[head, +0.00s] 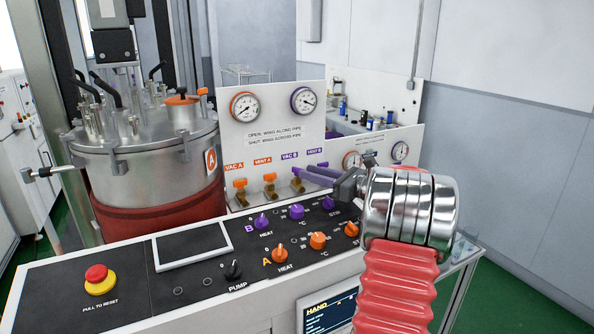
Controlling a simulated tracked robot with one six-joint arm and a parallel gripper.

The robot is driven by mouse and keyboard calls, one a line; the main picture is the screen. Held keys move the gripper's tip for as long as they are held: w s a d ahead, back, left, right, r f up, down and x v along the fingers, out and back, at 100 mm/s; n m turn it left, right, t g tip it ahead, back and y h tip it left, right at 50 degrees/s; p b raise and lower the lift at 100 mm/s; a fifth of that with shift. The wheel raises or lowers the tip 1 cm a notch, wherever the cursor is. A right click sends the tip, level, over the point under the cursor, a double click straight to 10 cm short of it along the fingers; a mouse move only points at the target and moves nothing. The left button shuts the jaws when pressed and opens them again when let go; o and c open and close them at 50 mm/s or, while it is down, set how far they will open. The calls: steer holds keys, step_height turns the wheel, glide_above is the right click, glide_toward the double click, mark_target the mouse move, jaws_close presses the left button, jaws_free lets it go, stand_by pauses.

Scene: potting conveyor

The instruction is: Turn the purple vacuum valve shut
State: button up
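The purple VAC B valve (297,172) is on the white panel (262,112), under its purple label. Its brass body shows below, but its wing is partly covered, so I cannot tell its angle. My gripper (307,172) reaches in from the right, with its slim purple-grey fingers at this valve. I cannot tell whether the fingers touch the wing or are closed on it. The purple VENT B valve (323,164) is just to the right, mostly hidden behind the fingers. The panel text says open is wing along pipe, shut is wing across pipe.
Orange VAC A (240,183) and VENT A (270,177) valves stand to the left. A steel vessel (150,150) is further left. Below is a black control panel with knobs (297,211) and a red stop button (97,275). Two gauges (245,106) (303,100) sit above.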

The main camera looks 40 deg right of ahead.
mark_target(298, 169)
steer(key=shift+x, duration=2.75)
jaws_close()
